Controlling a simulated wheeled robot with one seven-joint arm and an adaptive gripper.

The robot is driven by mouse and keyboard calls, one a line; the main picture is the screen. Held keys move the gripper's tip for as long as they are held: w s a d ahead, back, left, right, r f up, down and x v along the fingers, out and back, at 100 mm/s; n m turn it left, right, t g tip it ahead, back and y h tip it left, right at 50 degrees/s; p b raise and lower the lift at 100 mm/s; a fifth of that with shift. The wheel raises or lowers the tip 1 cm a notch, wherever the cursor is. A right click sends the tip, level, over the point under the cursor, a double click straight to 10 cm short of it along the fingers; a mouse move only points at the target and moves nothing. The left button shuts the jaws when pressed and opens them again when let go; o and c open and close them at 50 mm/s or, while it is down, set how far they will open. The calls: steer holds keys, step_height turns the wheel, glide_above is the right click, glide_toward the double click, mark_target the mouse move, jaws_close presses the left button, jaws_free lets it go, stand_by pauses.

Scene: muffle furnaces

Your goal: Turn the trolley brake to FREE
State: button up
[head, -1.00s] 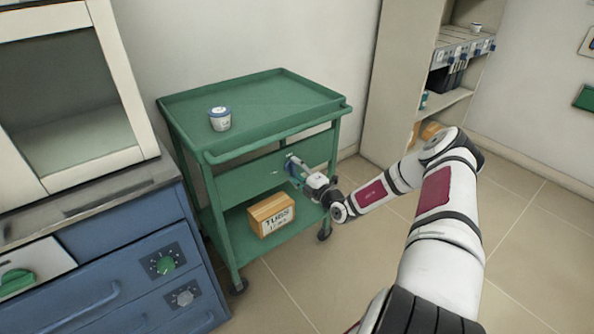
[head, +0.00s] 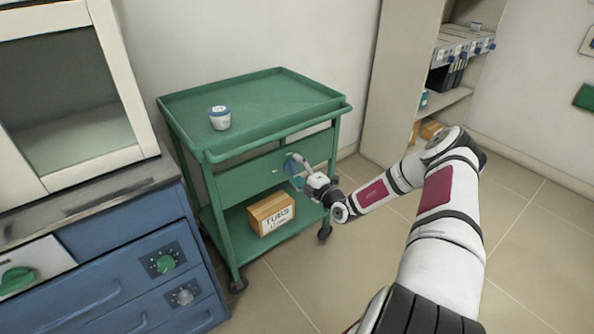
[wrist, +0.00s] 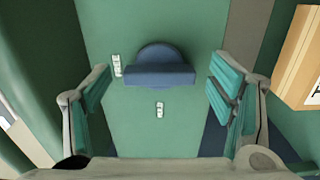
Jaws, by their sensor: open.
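The trolley brake is a blue round knob with a raised bar (wrist: 160,75) on the trolley's green front panel. In the wrist view the bar lies crosswise. One small white label (wrist: 117,65) is left of the knob and another (wrist: 160,109) is below it; their words are too small to read. My gripper (wrist: 160,88) is open, with one teal-padded finger on each side of the knob and a gap to both. In the head view my gripper (head: 294,173) is at the panel and partly covers the knob (head: 290,164).
The green trolley (head: 225,186) carries a white tub (head: 220,118) on top and a cardboard box (head: 271,214) on its lower shelf. A blue cabinet (head: 110,255) stands at left, a tall shelf (head: 395,85) behind at right. The floor at right is clear.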

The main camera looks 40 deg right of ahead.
steer(key=s, duration=1.1)
steer(key=shift+s+d, duration=0.2)
steer(key=shift+s, duration=0.1)
